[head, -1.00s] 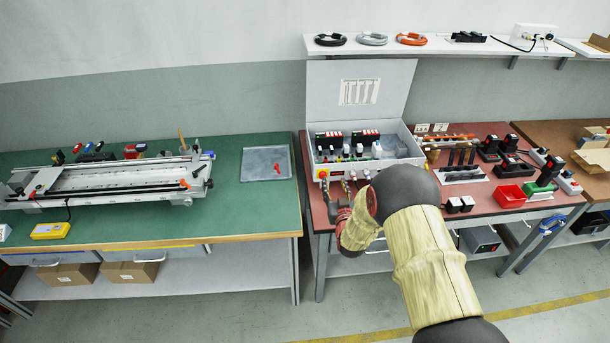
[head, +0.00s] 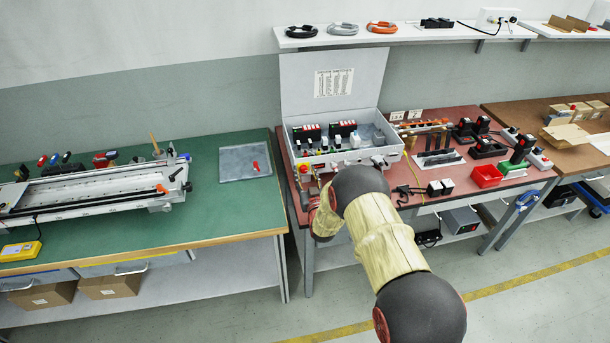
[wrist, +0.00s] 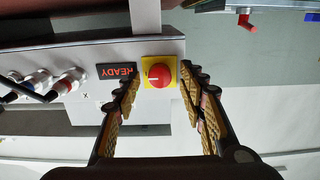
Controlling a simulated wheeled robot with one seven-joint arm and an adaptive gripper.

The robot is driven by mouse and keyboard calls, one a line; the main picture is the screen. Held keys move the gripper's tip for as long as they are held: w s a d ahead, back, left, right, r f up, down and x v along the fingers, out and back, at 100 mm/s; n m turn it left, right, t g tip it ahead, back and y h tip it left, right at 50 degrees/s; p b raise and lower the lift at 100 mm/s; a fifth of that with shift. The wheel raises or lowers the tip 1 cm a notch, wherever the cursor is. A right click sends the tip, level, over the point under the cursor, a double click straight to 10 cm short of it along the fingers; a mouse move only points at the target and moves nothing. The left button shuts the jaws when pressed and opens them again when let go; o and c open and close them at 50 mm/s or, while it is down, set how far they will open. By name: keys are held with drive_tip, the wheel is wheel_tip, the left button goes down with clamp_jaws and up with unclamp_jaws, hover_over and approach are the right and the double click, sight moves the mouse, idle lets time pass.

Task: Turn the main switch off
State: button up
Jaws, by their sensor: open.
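The main switch is a round red knob on a yellow square plate (wrist: 158,75) on the front face of the grey control box (wrist: 88,58). In the head view the switch (head: 304,168) sits at the box's lower left front corner. My gripper (wrist: 161,92) is open, with a ribbed finger on either side of the switch in the wrist view. The fingers look short of the knob or close beside it; contact cannot be told. In the head view my gripper (head: 311,182) is just below and in front of the switch, partly hidden by my arm.
The box lid (head: 333,80) stands open. A green bench (head: 215,210) with a grey tray (head: 232,166) is to the left, across a gap. A red bin (head: 487,176) is to the right.

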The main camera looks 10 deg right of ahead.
drive_tip(key=shift+c, duration=1.4)
drive_tip(key=c, duration=0.7)
clamp_jaws()
